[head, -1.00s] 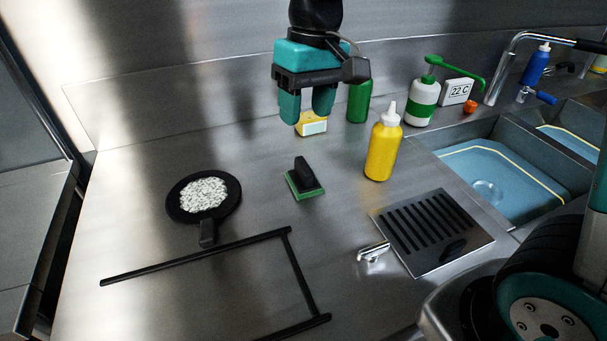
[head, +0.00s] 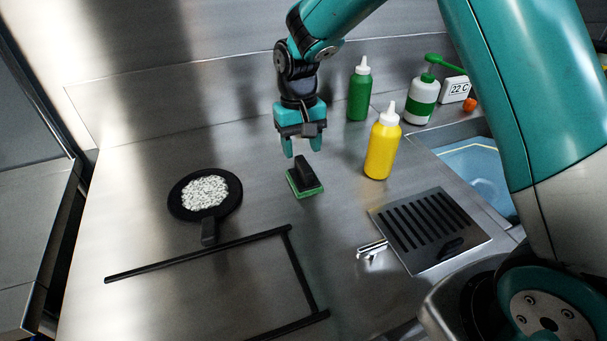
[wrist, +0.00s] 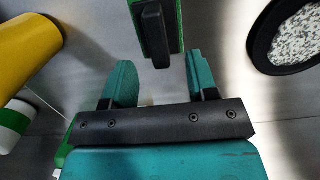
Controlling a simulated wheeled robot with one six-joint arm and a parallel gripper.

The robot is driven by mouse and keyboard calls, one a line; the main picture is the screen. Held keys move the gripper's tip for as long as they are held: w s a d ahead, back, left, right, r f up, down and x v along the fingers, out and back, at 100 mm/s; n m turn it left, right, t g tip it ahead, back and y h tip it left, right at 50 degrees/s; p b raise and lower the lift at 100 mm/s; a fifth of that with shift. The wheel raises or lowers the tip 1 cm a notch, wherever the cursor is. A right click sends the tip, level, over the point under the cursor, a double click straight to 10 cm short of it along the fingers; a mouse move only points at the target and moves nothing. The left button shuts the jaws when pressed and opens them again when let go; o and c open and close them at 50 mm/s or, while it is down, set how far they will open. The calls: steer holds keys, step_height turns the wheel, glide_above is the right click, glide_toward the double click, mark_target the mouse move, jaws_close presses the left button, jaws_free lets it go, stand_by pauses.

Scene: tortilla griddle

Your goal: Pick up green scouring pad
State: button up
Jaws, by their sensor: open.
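The green scouring pad (head: 311,192) lies on the steel counter with a black handle (head: 304,170) standing up from it. In the wrist view the black handle (wrist: 154,36) shows at the top, with the pad's green edge (wrist: 179,22) around it. My gripper (head: 301,149) is open and empty, with its fingers pointing down just above and behind the handle. In the wrist view my gripper's fingers (wrist: 160,82) are apart, and the handle lies ahead of the gap between them, not between the fingertips.
A yellow bottle (head: 382,150) stands close to the right of the pad. A green bottle (head: 360,92) and a white-green dispenser (head: 422,98) stand behind. A black pan (head: 176,205) lies left, a black frame (head: 302,265) in front, a slotted plate (head: 448,205) at front right.

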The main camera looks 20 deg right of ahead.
mark_target(304, 163)
steer(key=shift+s+d+f+p, duration=0.15)
steer(key=shift+f+p, duration=0.1)
steer(key=shift+f, duration=0.65)
steer(key=shift+s+a+f+p, duration=0.1)
steer(key=shift+s+f+p, duration=0.1)
steer(key=shift+f, duration=0.75)
steer(key=shift+s+d+f+p, duration=0.1)
steer(key=shift+f+p, duration=0.15)
steer(key=shift+f, duration=0.65)
jaws_close()
